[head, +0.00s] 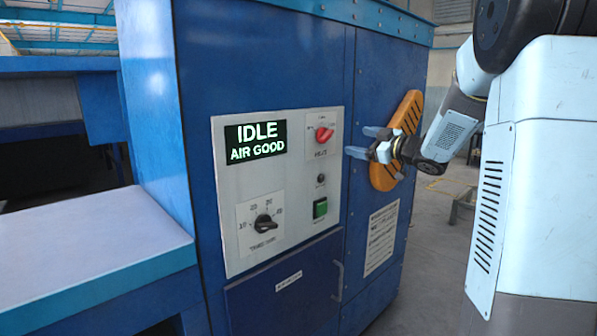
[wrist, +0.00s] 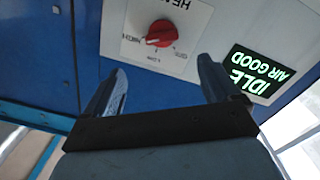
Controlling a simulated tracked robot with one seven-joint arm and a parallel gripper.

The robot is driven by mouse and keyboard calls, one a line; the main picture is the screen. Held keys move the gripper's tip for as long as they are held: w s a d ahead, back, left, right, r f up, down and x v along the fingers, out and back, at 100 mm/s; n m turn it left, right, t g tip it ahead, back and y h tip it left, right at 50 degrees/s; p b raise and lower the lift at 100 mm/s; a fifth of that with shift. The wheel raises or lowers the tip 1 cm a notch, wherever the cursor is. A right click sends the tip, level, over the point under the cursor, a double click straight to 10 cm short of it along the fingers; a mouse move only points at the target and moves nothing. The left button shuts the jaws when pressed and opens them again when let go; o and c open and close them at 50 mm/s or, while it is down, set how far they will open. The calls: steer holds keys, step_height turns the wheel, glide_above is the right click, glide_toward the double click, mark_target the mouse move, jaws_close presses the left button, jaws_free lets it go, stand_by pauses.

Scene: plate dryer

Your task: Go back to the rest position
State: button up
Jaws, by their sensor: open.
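My gripper (head: 362,142) is open and empty in the head view, in front of the right part of the blue dryer cabinet. In the wrist view my gripper (wrist: 160,88) shows its two fingers spread apart with nothing between them. A red heat knob (head: 323,134) is on the grey control panel (head: 232,190), to the left of the gripper and apart from it. The red knob also shows in the wrist view (wrist: 160,33), beyond the fingertips. The display (head: 256,139) reads IDLE, AIR GOOD.
The panel has a black timer dial (head: 264,223) and a green button (head: 320,208). A pale table (head: 85,240) stands at the left. Floor shows at the right.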

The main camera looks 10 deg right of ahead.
steer(key=s+d+r+m+h, duration=0.2)
steer(key=s+r+m+h, duration=0.1)
steer(key=s+m+h, duration=0.8)
steer(key=s+a+f+g, duration=0.2)
steer(key=s+f+g, duration=0.1)
steer(key=s, duration=0.6)
steer(key=s+a+f+m+g, duration=0.1)
steer(key=s+a+f+g, duration=0.2)
steer(key=s, duration=0.6)
steer(key=s+a+f+g, duration=0.3)
steer(key=s+f, duration=0.2)
steer(key=s, duration=0.4)
steer(key=shift+s+f+m+y, duration=0.25)
steer(key=shift+f+m+y, duration=0.05)
steer(key=shift+f+m, duration=0.1)
